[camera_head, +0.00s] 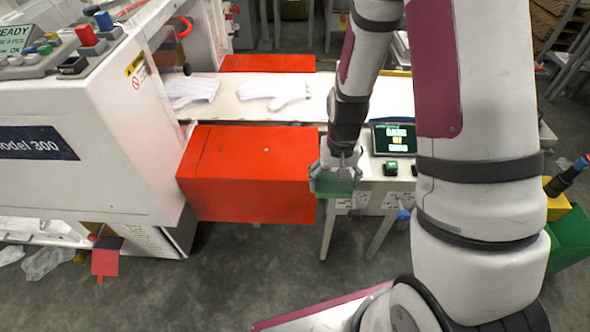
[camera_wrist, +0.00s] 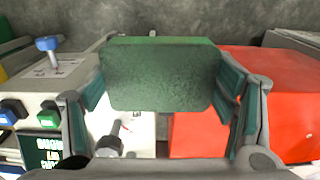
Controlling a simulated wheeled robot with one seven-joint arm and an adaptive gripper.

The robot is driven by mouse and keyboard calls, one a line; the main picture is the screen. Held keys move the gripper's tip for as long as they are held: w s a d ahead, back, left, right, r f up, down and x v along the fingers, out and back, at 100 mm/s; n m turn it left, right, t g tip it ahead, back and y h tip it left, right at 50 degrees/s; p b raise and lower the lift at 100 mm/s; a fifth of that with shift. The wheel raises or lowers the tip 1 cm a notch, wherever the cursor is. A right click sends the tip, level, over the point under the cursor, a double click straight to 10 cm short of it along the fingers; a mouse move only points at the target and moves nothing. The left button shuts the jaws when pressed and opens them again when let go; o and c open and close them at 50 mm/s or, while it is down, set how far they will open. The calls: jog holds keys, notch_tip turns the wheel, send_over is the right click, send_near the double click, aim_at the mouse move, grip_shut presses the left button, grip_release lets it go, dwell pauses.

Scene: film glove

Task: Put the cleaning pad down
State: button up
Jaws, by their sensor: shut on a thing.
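The cleaning pad (camera_wrist: 160,77) is a dark green block held between the two fingers of my gripper (camera_wrist: 165,105). In the head view my gripper (camera_head: 336,172) hangs at the right end of the red box, with the green pad (camera_head: 334,187) below its fingers. The pad is in the air over or beside the front left edge of the white side table (camera_head: 370,172). The head view does not clearly show how high above the table it is.
A red box (camera_head: 247,172) stands left of my gripper. A small display (camera_head: 394,139) and a green button box (camera_head: 391,167) sit on the side table. White gloves (camera_head: 272,91) lie on the conveyor behind. Grey floor (camera_head: 260,270) is open in front.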

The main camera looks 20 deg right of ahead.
send_over(300, 166)
jog(key=shift+s+f, duration=0.2)
jog(key=shift+f, duration=0.7)
jog(key=shift+w+f, duration=0.15)
jog(key=shift+f, duration=1.6)
jog(key=shift+f, duration=0.2)
jog(key=o, duration=1.1)
jog(key=shift+r, duration=0.1)
